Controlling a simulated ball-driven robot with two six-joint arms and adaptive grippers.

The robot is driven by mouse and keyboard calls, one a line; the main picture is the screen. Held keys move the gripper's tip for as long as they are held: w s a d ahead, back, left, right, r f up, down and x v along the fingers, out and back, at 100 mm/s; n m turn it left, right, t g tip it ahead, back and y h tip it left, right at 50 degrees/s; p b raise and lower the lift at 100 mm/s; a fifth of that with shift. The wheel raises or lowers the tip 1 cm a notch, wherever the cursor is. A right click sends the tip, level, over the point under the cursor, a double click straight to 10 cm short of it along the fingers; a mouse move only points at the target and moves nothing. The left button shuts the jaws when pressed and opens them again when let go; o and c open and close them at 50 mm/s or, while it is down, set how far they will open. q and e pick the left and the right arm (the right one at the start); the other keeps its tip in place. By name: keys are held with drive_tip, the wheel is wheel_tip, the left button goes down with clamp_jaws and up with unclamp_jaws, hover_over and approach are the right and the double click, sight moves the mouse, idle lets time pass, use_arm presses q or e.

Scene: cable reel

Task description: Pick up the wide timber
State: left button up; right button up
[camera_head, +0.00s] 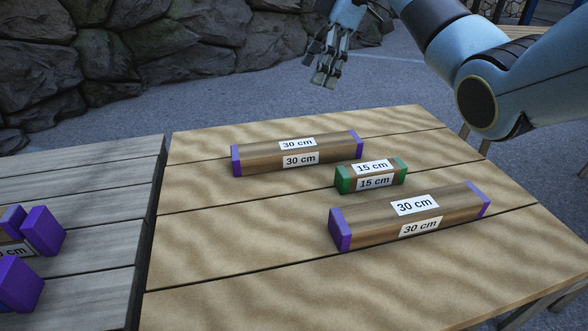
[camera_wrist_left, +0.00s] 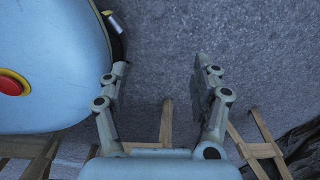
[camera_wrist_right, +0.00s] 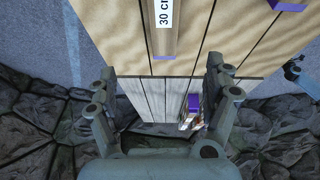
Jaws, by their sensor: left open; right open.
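Two 30 cm timbers with purple ends lie on the tan table: the far timber (camera_head: 262,160) and the near timber (camera_head: 372,223). A shorter 15 cm timber (camera_head: 370,175) with green ends lies between them. Which one is the wide timber I cannot tell by width alone; the labels give 30 cm and 15 cm. My left gripper (camera_wrist_left: 160,68) is open and empty over grey ground.
A weathered grey table (camera_head: 100,190) stands left of the tan table (camera_head: 220,240), with purple-ended timbers (camera_head: 43,231) on it. A stone wall (camera_head: 130,55) runs behind. Wooden legs (camera_wrist_left: 167,120) show below my left gripper. The tan table's left front is clear.

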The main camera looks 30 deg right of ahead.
drive_tip(key=b, duration=0.4)
approach(299, 143)
drive_tip(key=shift+w+a+f, duration=0.1)
drive_tip(key=shift+w+a, duration=0.15)
drive_tip(key=shift+w, duration=0.05)
use_arm(q)
wheel_tip(299, 143, down, 4)
use_arm(e)
drive_tip(key=shift+f, duration=0.25)
drive_tip(key=b+x, duration=0.2)
drive_tip(key=x, duration=0.3)
drive_tip(key=shift+s, duration=0.1)
drive_tip(key=b+x, duration=0.1)
drive_tip(key=x, duration=0.2)
drive_tip(key=b+x, duration=0.1)
drive_tip(key=x, duration=0.1)
drive_tip(key=shift+s+d+f+b, duration=0.1)
drive_tip(key=shift+s+d+b, duration=0.1)
drive_tip(key=shift+s+b, duration=0.1)
drive_tip(key=shift+w+a+f, duration=0.1)
drive_tip(key=shift+f, duration=0.1)
drive_tip(key=c, duration=1.5)
drive_tip(key=shift+r, duration=0.1)
drive_tip(key=shift+c, duration=0.4)
use_arm(q)
drive_tip(key=w+d+r, duration=0.2)
drive_tip(key=w+r, duration=0.7)
drive_tip(key=w, duration=0.1)
drive_tip(key=shift+w+d+r, duration=0.2)
drive_tip(key=shift+w+d, duration=0.2)
